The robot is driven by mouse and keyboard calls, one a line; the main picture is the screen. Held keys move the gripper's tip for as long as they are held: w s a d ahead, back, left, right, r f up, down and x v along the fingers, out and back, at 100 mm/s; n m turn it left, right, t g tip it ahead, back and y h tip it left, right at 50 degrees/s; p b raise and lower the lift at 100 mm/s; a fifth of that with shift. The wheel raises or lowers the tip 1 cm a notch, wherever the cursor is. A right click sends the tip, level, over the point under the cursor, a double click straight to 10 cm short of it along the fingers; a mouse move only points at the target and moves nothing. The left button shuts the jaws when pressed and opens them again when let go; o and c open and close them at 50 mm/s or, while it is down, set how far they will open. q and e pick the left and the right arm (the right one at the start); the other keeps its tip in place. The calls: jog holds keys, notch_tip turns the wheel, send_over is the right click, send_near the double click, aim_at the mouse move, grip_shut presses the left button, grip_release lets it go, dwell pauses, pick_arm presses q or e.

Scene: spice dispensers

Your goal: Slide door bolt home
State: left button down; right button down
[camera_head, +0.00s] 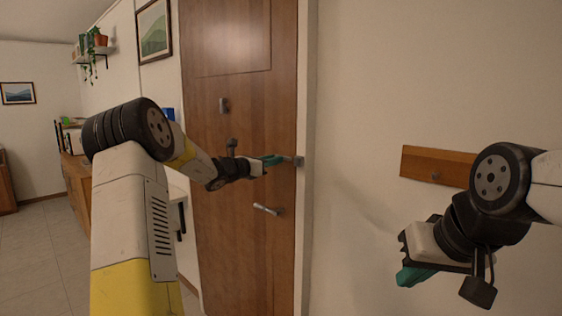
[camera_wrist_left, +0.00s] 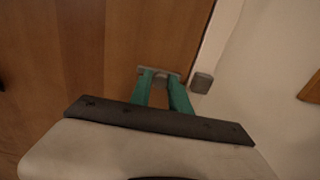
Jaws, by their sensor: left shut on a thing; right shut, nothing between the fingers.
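The brown wooden door (camera_head: 235,120) stands in its white frame, with a lever handle (camera_head: 266,209) below the bolt. The door bolt (camera_head: 288,159) is a small grey metal piece near the door's right edge; it also shows in the left wrist view (camera_wrist_left: 158,71). A grey keeper block (camera_wrist_left: 202,82) sits on the frame just right of it. My left gripper (camera_head: 275,160) has its green fingers shut on the bolt; the fingers partly cover it. In the head view I cannot tell any gap between bolt and keeper. My right gripper (camera_head: 410,277) is shut and empty, away from the door.
A wooden wall rail (camera_head: 424,165) with a peg is on the wall behind my right arm. A knocker-like fitting (camera_head: 223,105) is higher on the door. A wooden cabinet (camera_head: 76,165) and a plant shelf (camera_head: 92,52) stand at the left.

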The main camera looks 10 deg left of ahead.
dwell(0.5)
pick_arm(q)
jog(key=shift+s+d, duration=0.6)
jog(key=shift+d, duration=0.3)
jog(key=shift+s+d, duration=0.55)
jog(key=shift+d, duration=0.3)
jog(key=c, duration=1.2)
grip_release()
jog(key=shift+d, duration=0.1)
jog(key=shift+c, duration=0.2)
jog(key=v, duration=0.8)
